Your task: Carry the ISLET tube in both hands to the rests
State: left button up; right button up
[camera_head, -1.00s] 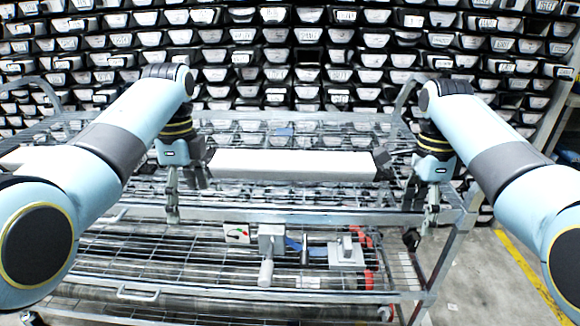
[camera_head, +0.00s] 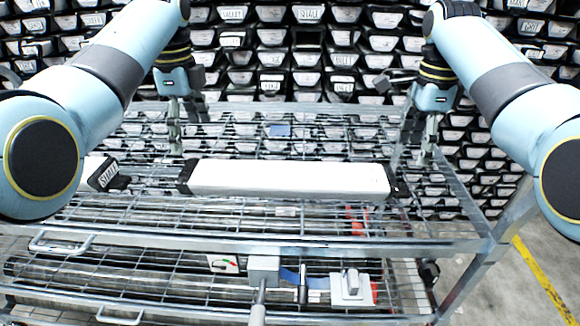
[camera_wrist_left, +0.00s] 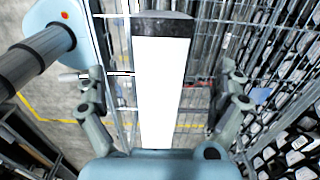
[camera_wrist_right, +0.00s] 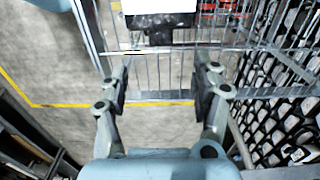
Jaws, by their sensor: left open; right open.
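A long white tube (camera_head: 290,178) with black end caps lies across the wire top of a metal cart. I cannot read a label on it. In the left wrist view the tube (camera_wrist_left: 160,85) runs between the fingers of my open left gripper (camera_wrist_left: 163,80), with no visible grip on it. In the head view my left gripper (camera_head: 188,115) hangs above or behind the tube's left end. My right gripper (camera_head: 430,130) is open and empty, up and right of the right end. In the right wrist view the tube's black cap (camera_wrist_right: 160,25) lies beyond the open fingers (camera_wrist_right: 164,85).
Another labelled tube (camera_head: 103,173) lies partly hidden at the left. The cart's lower shelf holds a grey block (camera_head: 263,270), a white block (camera_head: 350,288) and small tools. Racks of labelled liner ends (camera_head: 300,50) fill the back. Floor with a yellow line (camera_head: 540,275) shows at right.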

aim_at(199, 169)
pick_arm(q)
jog(key=shift+w, duration=0.2)
jog(key=shift+s+f, duration=0.1)
jog(key=shift+f, duration=0.2)
notch_tip(199, 169, down, 10)
pick_arm(e)
notch_tip(199, 169, down, 11)
jog(key=shift+r, duration=0.2)
pick_arm(q)
jog(key=c, duration=1.4)
pick_arm(e)
grip_shut()
pick_arm(q)
jog(key=shift+c, duration=0.3)
jog(key=shift+r, duration=0.1)
pick_arm(e)
jog(key=shift+w+r, duration=0.1)
jog(key=shift+w, duration=0.05)
